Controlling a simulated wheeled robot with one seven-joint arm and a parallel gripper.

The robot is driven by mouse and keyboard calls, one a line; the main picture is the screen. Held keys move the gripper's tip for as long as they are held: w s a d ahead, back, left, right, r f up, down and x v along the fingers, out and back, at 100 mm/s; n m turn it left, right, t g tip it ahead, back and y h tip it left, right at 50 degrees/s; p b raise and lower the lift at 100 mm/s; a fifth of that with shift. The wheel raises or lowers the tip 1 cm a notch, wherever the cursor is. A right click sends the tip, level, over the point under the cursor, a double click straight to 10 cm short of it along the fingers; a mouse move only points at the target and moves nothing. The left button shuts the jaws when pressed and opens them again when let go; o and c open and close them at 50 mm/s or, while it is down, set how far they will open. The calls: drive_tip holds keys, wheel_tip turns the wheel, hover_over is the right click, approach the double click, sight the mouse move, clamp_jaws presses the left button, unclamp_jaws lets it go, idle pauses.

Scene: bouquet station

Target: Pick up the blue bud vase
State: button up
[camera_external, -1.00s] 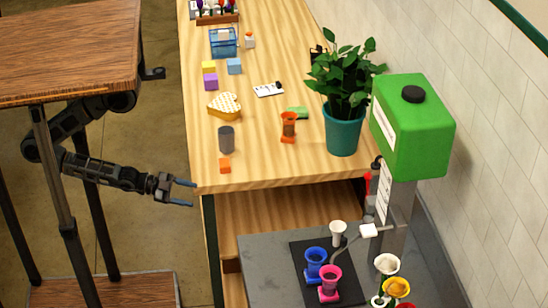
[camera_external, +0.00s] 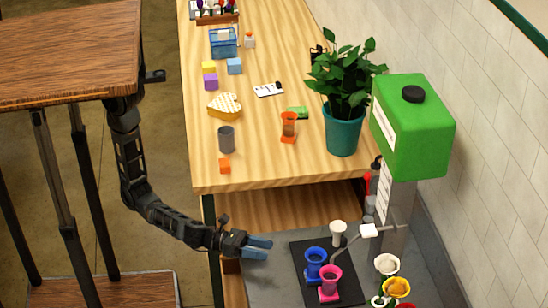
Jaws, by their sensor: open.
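The blue bud vase (camera_external: 315,262) stands upright on a black mat (camera_external: 343,288) on the low grey counter. A pink vase (camera_external: 329,284) stands close in front of it, and a white vase (camera_external: 338,234) stands behind it to the right. My gripper (camera_external: 261,248) is open and empty, left of the blue vase and apart from it, with its blue-grey fingers pointing right toward it. The vase's lower part is partly hidden by the pink vase.
A green tank (camera_external: 412,130) on a grey stand with a spout is at the right. Flowers (camera_external: 392,285) stand at the lower right. The wooden table (camera_external: 270,172) holds an orange vase (camera_external: 289,127), a grey cup (camera_external: 226,140) and a potted plant (camera_external: 343,130). Its front edge lies above my gripper.

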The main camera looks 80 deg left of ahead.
sight(321, 267)
drive_tip(key=w+d+m+b, duration=0.1)
drive_tip(key=w+d, duration=0.1)
drive_tip(key=w+d+b, duration=0.1)
drive_tip(key=w+d, duration=0.2)
drive_tip(key=w+d+m+b, duration=0.1)
drive_tip(key=w+d, duration=0.2)
drive_tip(key=shift+w+d+r+m+t+b, duration=0.1)
drive_tip(key=shift+d+r+m+t+b, duration=0.15)
drive_tip(key=shift+r+m+t+b, duration=0.1)
drive_tip(key=shift+x, duration=1.15)
drive_tip(key=x, duration=0.5)
drive_tip(key=shift+w+r, duration=0.2)
drive_tip(key=shift+w, duration=0.25)
drive_tip(key=c, duration=1)
drive_tip(key=shift+o, duration=0.2)
drive_tip(key=shift+r, duration=0.1)
